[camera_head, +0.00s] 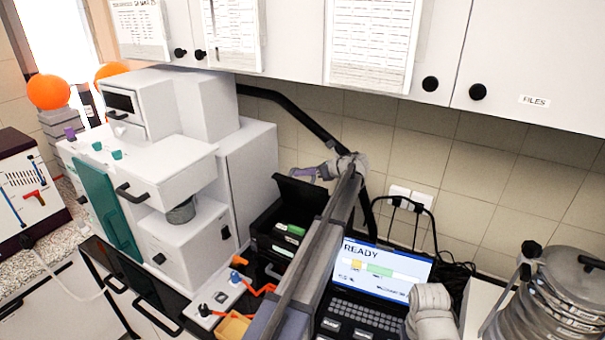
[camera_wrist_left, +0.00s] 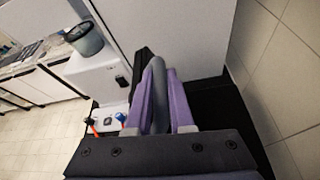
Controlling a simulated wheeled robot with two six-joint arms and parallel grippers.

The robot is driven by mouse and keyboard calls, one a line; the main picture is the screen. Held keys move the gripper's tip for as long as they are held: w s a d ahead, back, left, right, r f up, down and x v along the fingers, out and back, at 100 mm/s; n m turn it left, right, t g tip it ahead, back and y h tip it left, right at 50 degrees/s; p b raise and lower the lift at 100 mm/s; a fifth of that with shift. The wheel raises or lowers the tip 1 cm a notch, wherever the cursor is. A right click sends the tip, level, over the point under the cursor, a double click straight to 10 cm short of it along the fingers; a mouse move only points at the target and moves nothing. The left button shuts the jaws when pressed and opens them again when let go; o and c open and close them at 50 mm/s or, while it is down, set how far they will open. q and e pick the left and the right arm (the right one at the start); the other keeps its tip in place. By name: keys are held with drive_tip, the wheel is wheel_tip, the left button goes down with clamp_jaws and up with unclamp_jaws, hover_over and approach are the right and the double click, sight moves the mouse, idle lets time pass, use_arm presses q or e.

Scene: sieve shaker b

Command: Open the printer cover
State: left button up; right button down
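The black printer (camera_head: 262,243) stands on the counter between the large white machine and my grey column. Its dark cover (camera_head: 301,197) is raised and tilted up at the back, with green and white parts showing below it. My left gripper (camera_head: 306,173) has purple fingers and is at the upper edge of the cover; I cannot tell if they touch. In the left wrist view the fingers of the left gripper (camera_wrist_left: 163,80) are apart, with a dark grey shape between them that I cannot identify. My right gripper is not identifiable in these views.
A laptop (camera_head: 379,272) showing READY stands right of my column. A stack of metal sieves (camera_head: 558,290) is at the far right. The large white machine (camera_head: 240,170) borders the printer on the left. White wall cabinets (camera_head: 290,40) hang above. Small orange-handled tools lie in front of the printer.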

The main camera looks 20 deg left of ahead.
use_arm(q)
drive_tip(key=o, duration=0.4)
drive_tip(key=shift+o, duration=0.2)
drive_tip(key=p+v, duration=0.3)
drive_tip(key=v, duration=0.4)
drive_tip(key=shift+d, duration=0.4)
drive_tip(key=shift+r, duration=0.1)
